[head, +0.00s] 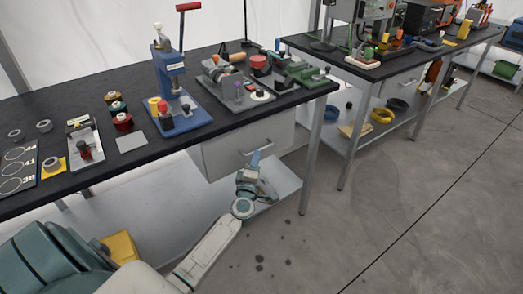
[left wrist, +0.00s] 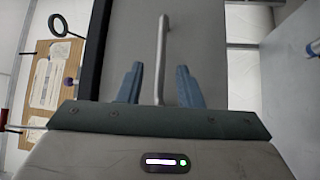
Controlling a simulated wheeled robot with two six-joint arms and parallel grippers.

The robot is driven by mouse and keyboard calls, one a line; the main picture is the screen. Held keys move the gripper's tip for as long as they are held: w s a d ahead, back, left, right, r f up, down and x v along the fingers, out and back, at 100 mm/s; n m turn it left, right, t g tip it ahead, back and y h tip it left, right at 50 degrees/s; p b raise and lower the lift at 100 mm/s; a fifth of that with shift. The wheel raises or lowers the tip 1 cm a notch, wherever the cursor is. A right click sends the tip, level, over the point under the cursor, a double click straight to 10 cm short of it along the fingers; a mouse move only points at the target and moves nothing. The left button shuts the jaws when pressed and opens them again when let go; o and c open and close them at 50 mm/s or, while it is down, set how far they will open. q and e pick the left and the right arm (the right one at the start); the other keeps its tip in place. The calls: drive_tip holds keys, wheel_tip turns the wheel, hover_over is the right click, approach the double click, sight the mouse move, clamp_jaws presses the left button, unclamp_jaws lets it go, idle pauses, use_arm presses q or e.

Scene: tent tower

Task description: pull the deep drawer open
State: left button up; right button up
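The deep drawer (head: 225,155) is a light grey box under the black-topped workbench, its front about flush with the table edge. Its bar handle (head: 262,151) is on the front face. In the left wrist view, the drawer front (left wrist: 205,35) fills the middle and the handle (left wrist: 161,50) runs between my fingertips. My left gripper (head: 255,160) is at the handle in the head view. In the left wrist view the blue fingers of my left gripper (left wrist: 159,84) are apart, one on each side of the handle, with gaps visible. My right gripper is not in view.
The black workbench top (head: 75,105) above carries a blue press (head: 175,95), spools and a green-and-grey device. A table leg (head: 314,135) stands right of the drawer. A low shelf (head: 282,186) lies beneath. The floor (head: 330,240) in front is clear.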

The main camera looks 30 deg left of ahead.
use_arm(q)
drive_tip(key=shift+x, duration=2.8)
clamp_jaws()
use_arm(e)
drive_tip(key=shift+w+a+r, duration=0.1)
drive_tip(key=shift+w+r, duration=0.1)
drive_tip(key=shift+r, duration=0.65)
